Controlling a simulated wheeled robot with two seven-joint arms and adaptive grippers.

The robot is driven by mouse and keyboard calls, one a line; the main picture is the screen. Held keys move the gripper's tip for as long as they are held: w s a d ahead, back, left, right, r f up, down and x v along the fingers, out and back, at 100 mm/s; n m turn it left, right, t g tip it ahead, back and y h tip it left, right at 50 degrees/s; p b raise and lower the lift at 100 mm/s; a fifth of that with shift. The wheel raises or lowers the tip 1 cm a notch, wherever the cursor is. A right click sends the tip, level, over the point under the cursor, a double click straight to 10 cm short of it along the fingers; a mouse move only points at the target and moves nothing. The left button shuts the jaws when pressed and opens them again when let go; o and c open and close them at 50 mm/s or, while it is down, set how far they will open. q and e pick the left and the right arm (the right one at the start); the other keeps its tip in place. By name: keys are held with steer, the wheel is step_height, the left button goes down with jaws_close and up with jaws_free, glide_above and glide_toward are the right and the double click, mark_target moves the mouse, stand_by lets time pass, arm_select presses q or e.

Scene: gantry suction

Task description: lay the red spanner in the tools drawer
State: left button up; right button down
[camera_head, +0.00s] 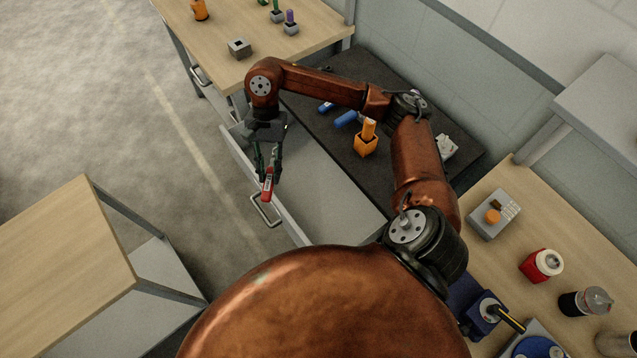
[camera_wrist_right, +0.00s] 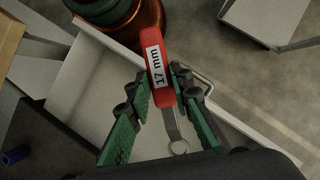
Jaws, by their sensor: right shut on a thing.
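The red spanner (camera_head: 267,186) has a red handle with a white "17 mm" label, clear in the right wrist view (camera_wrist_right: 158,66), and a bare metal ring end. My right gripper (camera_head: 267,166) is shut on it, with the green fingers (camera_wrist_right: 158,88) on either side. The open grey drawer (camera_head: 325,185) lies below, pulled out from under the dark worktop; its inside also shows in the right wrist view (camera_wrist_right: 88,85). In the head view the spanner overlaps the drawer's front wall near the handle; its height above the drawer is hard to judge. My left gripper is out of view.
A wooden table (camera_head: 225,60) is behind, another wooden top (camera_head: 60,265) at left. The visible drawer floor looks bare.

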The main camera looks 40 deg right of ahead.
steer(key=s+d+f+m+t, duration=0.2)
steer(key=d+f+m+t, duration=0.2)
steer(key=f+m, duration=0.5)
steer(key=s+d+f+m+t, duration=0.2)
steer(key=d+f+m+t, duration=0.3)
steer(key=m, duration=0.5)
steer(key=m+h+p, duration=0.4)
steer(key=m, duration=0.4)
glide_above(310, 184)
steer(key=f, duration=0.9)
steer(key=s+f, duration=0.1)
steer(key=f, duration=0.3)
steer(key=shift+a+f, duration=0.15)
steer(key=shift+f, duration=0.05)
steer(key=shift+w+f, duration=0.25)
steer(key=shift+f, duration=0.05)
steer(key=shift+w+f+b, duration=0.1)
steer(key=shift+f+b, duration=0.2)
steer(key=shift+f, duration=1.25)
